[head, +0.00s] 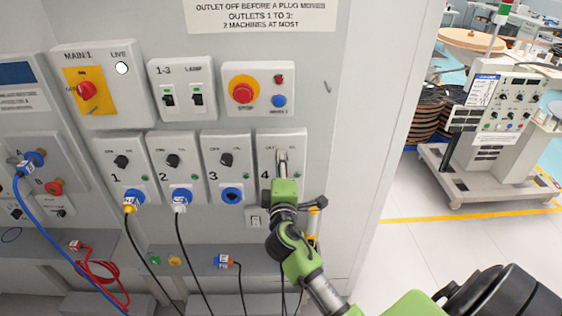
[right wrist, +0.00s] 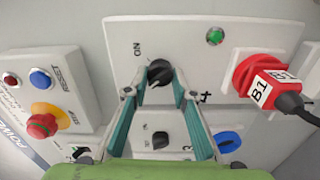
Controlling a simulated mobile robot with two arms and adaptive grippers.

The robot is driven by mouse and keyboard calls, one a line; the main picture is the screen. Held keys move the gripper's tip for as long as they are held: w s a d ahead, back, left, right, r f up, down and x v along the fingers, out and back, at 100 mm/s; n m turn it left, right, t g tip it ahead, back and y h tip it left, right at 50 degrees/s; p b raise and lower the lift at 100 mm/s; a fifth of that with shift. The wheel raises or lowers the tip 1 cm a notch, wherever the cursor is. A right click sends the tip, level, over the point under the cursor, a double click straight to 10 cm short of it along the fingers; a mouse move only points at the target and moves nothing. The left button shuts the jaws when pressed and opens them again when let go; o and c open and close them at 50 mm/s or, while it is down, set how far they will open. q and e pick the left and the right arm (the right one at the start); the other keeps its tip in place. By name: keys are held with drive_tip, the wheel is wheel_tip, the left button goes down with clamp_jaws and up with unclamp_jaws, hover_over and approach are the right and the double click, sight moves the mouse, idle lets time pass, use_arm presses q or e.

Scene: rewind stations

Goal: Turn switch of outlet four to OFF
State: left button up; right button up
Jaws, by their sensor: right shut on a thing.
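The outlet four panel (head: 263,143) is the rightmost of the numbered row in the head view. My right gripper (head: 282,157) is in front of it and covers its switch and socket there. In the right wrist view, the black rotary switch (right wrist: 159,71) sits between the two teal fingertips, and the gripper is shut on it. The word ON shows beside the switch; its exact pointing angle is hard to tell. A green lamp (right wrist: 214,37) is on the same panel. A red plug marked B1 (right wrist: 268,88) is in its socket. My left gripper is out of view.
Outlet three (head: 227,160) is close on the left, with an empty blue socket. A red stop button (head: 242,92) is above. Cables hang from outlets one and two. A ledge (head: 200,262) with a loose blue plug (head: 223,261) runs below.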

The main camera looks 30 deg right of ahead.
drive_tip(key=shift+n, duration=0.6)
drive_tip(key=o, duration=1.1)
drive_tip(key=v, duration=1.2)
drive_tip(key=shift+s, duration=0.1)
